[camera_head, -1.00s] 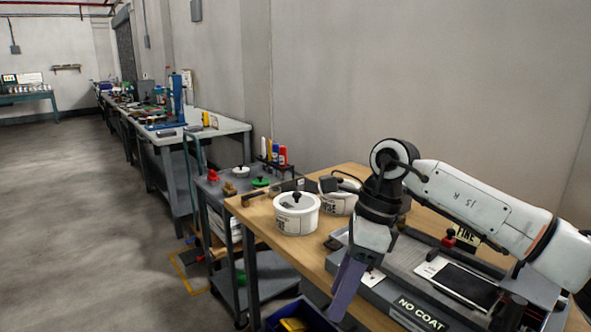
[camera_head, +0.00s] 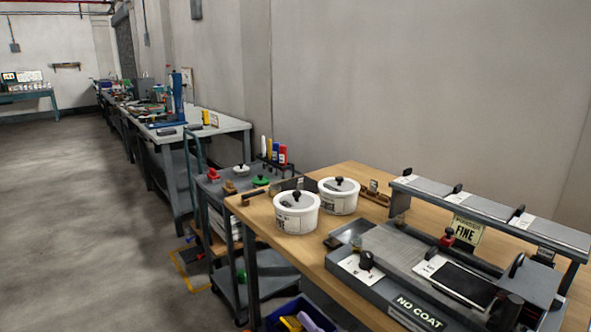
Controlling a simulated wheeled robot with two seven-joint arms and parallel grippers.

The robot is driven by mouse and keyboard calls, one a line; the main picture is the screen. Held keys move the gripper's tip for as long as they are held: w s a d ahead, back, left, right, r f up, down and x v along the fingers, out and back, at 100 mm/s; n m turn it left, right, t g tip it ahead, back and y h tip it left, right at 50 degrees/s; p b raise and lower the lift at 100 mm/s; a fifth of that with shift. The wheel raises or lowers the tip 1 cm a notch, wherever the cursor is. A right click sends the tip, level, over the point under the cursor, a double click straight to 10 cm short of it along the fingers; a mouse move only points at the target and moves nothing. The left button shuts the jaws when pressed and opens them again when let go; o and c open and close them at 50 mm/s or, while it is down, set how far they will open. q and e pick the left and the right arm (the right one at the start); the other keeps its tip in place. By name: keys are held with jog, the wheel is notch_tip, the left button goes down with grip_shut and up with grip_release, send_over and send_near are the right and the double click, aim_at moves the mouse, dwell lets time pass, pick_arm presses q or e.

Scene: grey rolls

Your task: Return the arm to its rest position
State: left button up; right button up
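Neither of my arms nor grippers shows in the head view now. Two white lidded pots, a nearer one (camera_head: 296,219) and a farther one (camera_head: 338,201), sit upright on the left part of the bench. A purple object (camera_head: 312,322) lies in a blue bin (camera_head: 272,318) at the bottom edge.
A raised grey shelf (camera_head: 480,205) spans the back right of the bench. A small cart (camera_head: 208,188) with bottles stands to the left. A long workbench (camera_head: 225,127) runs along the wall. Open concrete floor (camera_head: 80,220) lies at the left.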

jog(key=s+d+f+m+g+h, duration=0.2)
jog(key=s+d+f+m+h, duration=0.25)
jog(key=f, duration=0.35)
jog(key=s+d+f+m+g+h, duration=0.1)
jog(key=s+d+f+m+h, duration=0.25)
jog(key=d+f+m, duration=0.35)
jog(key=s+d+f+m+g, duration=0.1)
jog(key=s+f+g, duration=0.1)
jog(key=s+f, duration=0.3)
jog(key=s+d+f+m+g+h, duration=0.1)
jog(key=s+d+f+g, duration=0.1)
jog(key=s+f, duration=0.3)
jog(key=shift+s+d+g, duration=0.3)
jog(key=shift+s+g, duration=0.1)
jog(key=shift+s, duration=0.75)
